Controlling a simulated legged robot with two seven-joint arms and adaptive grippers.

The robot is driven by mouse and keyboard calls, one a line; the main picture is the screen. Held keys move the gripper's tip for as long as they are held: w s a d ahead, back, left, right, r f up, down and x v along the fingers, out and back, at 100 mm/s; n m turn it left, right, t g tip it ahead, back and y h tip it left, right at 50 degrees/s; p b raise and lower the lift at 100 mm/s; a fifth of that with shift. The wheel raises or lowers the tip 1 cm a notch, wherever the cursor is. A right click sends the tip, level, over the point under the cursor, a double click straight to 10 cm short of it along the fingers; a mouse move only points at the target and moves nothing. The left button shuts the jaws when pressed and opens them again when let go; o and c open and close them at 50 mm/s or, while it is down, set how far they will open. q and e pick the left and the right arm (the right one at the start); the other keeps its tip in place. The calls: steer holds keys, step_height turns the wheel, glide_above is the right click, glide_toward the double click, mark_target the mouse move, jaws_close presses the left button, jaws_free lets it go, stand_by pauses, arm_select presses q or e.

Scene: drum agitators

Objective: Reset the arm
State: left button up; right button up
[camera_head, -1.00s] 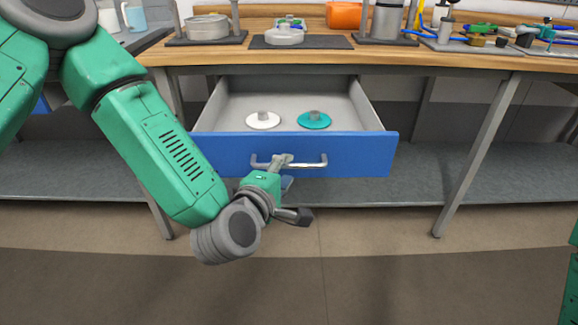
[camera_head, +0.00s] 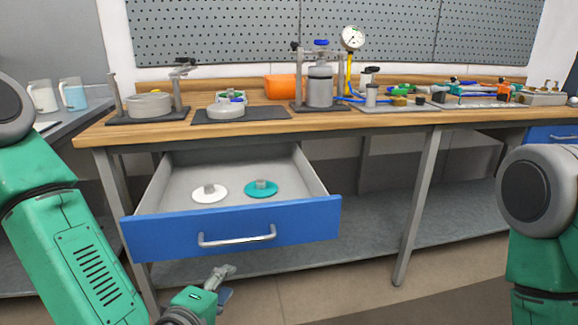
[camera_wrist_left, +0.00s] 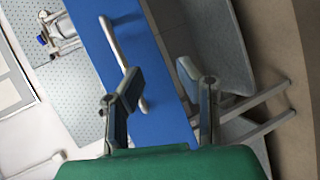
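The blue-fronted drawer (camera_head: 290,226) is pulled out below the wooden bench, with its silver handle (camera_head: 237,238) on the front. Inside lie a white disc (camera_head: 203,195) and a teal disc (camera_head: 256,190), each with a small grey hub. My left gripper (camera_head: 222,279) is below and in front of the handle in the head view, apart from it. In the left wrist view the left gripper (camera_wrist_left: 158,82) has its two fingers spread with nothing held between them; the handle (camera_wrist_left: 121,55) shows behind the fingers. My right arm shows at the right edge, but its gripper is out of view.
The wooden bench top (camera_head: 210,132) carries a metal pot (camera_head: 150,105), a steel vessel in a stand (camera_head: 320,86), an orange case (camera_head: 284,87) and several fittings. A grey lower shelf (camera_head: 372,238) and a bench leg (camera_head: 416,200) are right of the drawer.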

arm_select(q)
steer(key=s+a+f+m+g+p, duration=0.4)
steer(key=s+f+m+g, duration=0.45)
steer(key=s+f, duration=0.4)
steer(key=s+a+f+m+g+y+p, duration=0.2)
steer(key=s+a+m+g, duration=0.3)
steer(key=s, duration=0.7)
steer(key=a+m+p, duration=0.1)
steer(key=a+m, duration=0.1)
steer(key=a, duration=0.2)
steer(key=shift+s+f, duration=0.3)
steer(key=shift+s, duration=0.1)
